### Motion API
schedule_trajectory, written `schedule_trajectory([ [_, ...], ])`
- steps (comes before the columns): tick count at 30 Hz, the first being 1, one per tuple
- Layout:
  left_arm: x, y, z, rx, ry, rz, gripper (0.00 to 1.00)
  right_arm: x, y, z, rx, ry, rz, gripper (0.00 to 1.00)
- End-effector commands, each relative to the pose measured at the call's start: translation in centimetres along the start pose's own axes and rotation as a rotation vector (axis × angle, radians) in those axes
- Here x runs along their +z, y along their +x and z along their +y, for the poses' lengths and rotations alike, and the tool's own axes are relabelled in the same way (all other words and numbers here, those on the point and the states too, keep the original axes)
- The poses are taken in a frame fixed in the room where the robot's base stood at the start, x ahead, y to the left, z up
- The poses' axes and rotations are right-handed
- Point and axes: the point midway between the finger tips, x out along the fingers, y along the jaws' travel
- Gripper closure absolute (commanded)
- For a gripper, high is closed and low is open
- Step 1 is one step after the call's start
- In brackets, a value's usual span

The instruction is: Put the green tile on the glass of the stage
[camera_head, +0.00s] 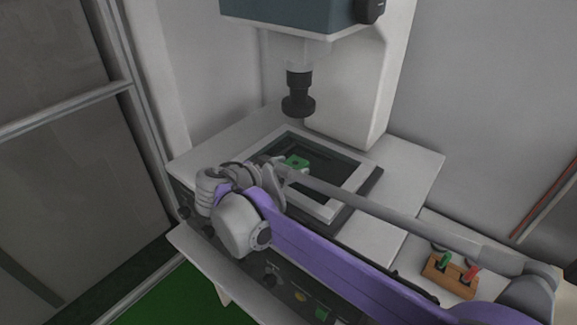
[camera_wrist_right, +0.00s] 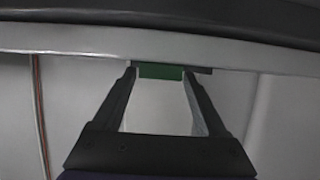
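The green tile (camera_head: 297,162) is over the dark glass (camera_head: 337,174) of the stage, towards its left part in the head view. I cannot tell whether it touches the glass or is held just above it. My right gripper (camera_head: 282,169) is at the tile. In the right wrist view the green tile (camera_wrist_right: 160,72) shows as a thin strip between the two fingertips of my right gripper (camera_wrist_right: 161,76), filling the gap between them. The gripper looks shut on it. My right arm hides the near left part of the stage frame. My left gripper is not in view.
The microscope's dark objective (camera_head: 298,103) hangs above the back of the stage. The pale stage frame (camera_head: 345,208) surrounds the glass. A wooden block (camera_head: 450,274) with green and red pegs stands at the lower right, beyond my forearm. A metal-framed panel (camera_head: 60,120) stands at the left.

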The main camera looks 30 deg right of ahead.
Motion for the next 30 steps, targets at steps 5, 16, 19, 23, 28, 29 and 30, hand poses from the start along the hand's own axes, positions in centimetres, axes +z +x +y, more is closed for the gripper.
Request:
schedule_trajectory([
  [5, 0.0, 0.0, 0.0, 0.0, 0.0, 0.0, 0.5, 0.0, 0.0, 0.0, 0.0, 0.0, 0.0, 0.09],
  [16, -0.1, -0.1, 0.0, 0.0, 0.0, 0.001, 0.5, -0.2, -1.7, -0.1, -0.004, -0.001, -0.001, 0.09],
  [19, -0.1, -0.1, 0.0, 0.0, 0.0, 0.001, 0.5, -0.2, -3.7, -0.1, -0.005, -0.002, -0.001, 0.09],
  [23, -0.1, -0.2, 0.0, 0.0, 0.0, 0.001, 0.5, -0.2, -6.7, -0.1, -0.006, -0.002, -0.001, 0.09],
  [28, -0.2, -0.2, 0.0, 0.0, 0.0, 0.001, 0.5, -0.2, -9.9, -0.1, -0.004, -0.002, 0.0, 0.09],
  [29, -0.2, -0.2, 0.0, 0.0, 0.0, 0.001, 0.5, -0.2, -10.3, -0.1, -0.004, -0.001, -0.001, 0.09],
  [30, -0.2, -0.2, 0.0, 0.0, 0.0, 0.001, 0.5, -0.2, -10.8, -0.1, -0.003, -0.001, 0.0, 0.09],
])
